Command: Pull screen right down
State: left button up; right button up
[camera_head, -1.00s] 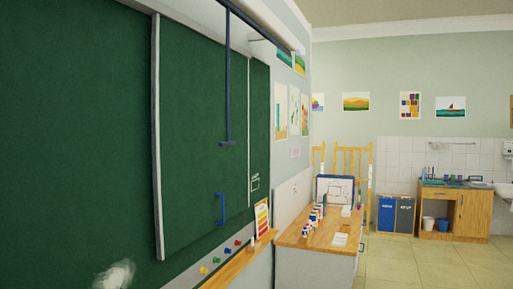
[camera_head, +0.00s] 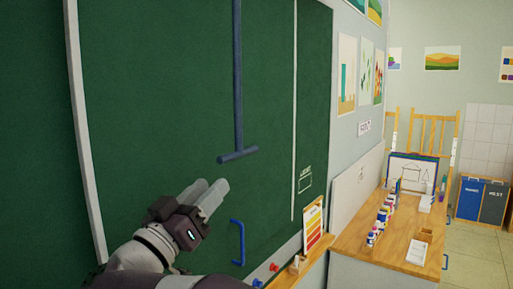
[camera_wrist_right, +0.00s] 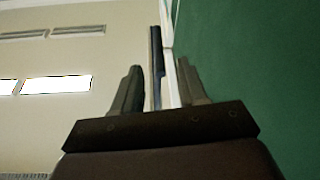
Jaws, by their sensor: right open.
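A dark blue pull rod (camera_head: 238,80) hangs in front of the green board and ends in a horizontal T-shaped handle (camera_head: 238,155). The screen housing is outside the head view. My right gripper (camera_head: 210,188) is open, just below and left of the handle, its fingers pointing up and right. It looks empty and apart from the handle. In the right wrist view, the blue rod (camera_wrist_right: 155,65) appears between the open fingers (camera_wrist_right: 158,88), beyond them. My left gripper is not in view.
The green chalkboard (camera_head: 180,90) stands close beside my right arm. A blue board handle (camera_head: 239,242) sits below the gripper. A counter (camera_head: 350,235) with paint bottles stands at the right.

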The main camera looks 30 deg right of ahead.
aim_at(236, 151)
jog(key=p+x, duration=0.1)
jog(key=x, duration=0.2)
jog(key=r+p+x, duration=0.1)
jog(key=p+x, duration=0.1)
jog(key=x, duration=0.1)
jog(key=p+x, duration=0.2)
jog(key=x, duration=0.1)
jog(key=shift+w+r, duration=0.1)
jog(key=shift+r, duration=0.2)
jog(key=shift+w+d+r, duration=0.1)
jog(key=shift+d, duration=0.25)
jog(key=shift+s+a+r, duration=0.25)
jog(key=shift+s+a, duration=0.1)
jog(key=shift+a, duration=0.3)
jog(key=shift+w+d+f, duration=0.1)
jog(key=shift+d, duration=0.2)
grip_shut()
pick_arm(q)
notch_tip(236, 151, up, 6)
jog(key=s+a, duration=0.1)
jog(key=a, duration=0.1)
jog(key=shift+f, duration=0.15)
pick_arm(e)
jog(key=shift+f, duration=0.1)
